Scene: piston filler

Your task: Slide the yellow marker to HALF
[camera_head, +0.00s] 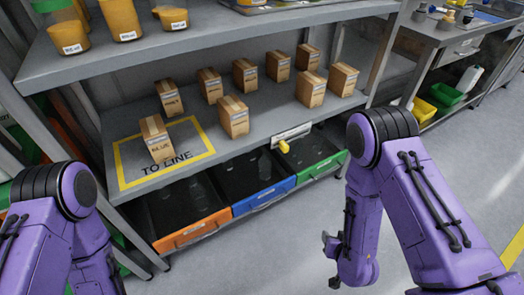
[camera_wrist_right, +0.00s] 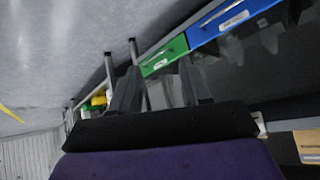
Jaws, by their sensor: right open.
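The yellow marker (camera_head: 283,147) is a small knob on a pale labelled strip (camera_head: 292,133) fixed to the front edge of the grey shelf. It sits near the strip's left end; the lettering is too small to read. My right gripper (camera_head: 331,245) is low in front of the shelf, to the right of and below the marker, and apart from it. In the right wrist view its two fingers (camera_wrist_right: 158,85) are spread with nothing between them. I cannot make out the marker in that view. My left arm shows at the lower left, but its gripper is out of view.
Several cardboard boxes (camera_head: 233,116) stand on the shelf. Orange (camera_head: 193,231), blue (camera_head: 263,196) and green (camera_head: 322,166) fronted bins sit below it, near the marker. Yellow and green trays (camera_head: 446,94) stand at the right. The floor before the shelf is clear.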

